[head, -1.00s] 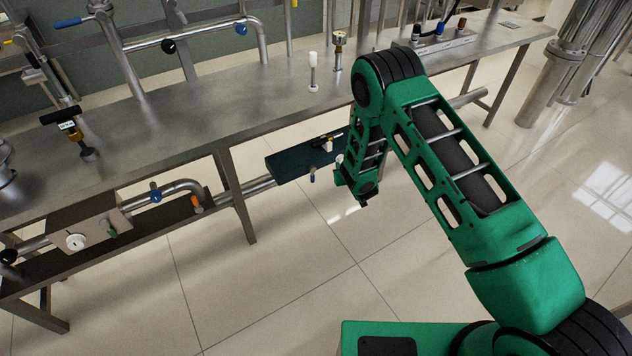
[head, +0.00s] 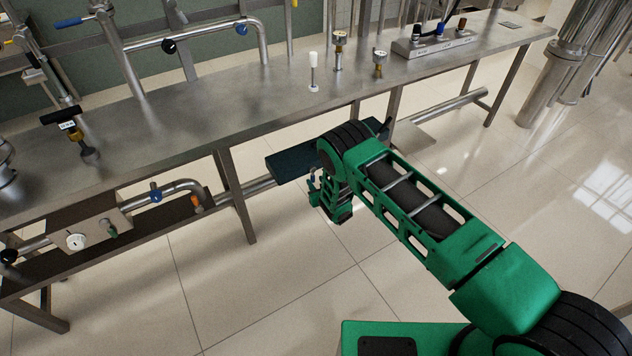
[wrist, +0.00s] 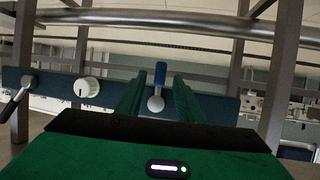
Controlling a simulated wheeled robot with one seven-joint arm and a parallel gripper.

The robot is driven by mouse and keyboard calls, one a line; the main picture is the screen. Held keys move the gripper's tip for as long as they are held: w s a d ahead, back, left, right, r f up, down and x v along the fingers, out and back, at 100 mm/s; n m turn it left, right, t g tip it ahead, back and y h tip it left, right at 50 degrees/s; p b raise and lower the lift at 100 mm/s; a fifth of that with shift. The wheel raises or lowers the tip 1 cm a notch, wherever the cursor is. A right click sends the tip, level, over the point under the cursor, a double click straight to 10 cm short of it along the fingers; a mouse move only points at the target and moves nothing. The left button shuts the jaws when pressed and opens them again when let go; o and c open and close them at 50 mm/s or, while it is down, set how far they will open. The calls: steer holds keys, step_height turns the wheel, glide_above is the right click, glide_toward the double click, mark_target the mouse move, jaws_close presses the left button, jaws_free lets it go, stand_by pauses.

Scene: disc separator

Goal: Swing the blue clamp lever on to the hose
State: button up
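The blue clamp lever (wrist: 160,74) shows in the wrist view, with a pale metal pivot (wrist: 156,103) at its lower end. It stands nearly upright in that picture, on a dark blue panel (wrist: 57,92). My gripper (wrist: 157,84) is open, with one green finger on each side of the lever in the picture. I cannot tell whether either finger touches it. In the head view the panel (head: 284,166) hangs below the bench's front edge, and my arm hides its right part. I cannot clearly make out the lever there or a hose in either view.
A white knob (wrist: 86,88) and a dark-handled lever (wrist: 18,98) sit on the panel, left of the blue lever in the wrist view. A bench leg (head: 234,195) and a low pipe (head: 259,185) are close by. The floor in front is clear.

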mark_target(314, 179)
steer(key=shift+x, duration=1.55)
steer(key=shift+c, duration=0.3)
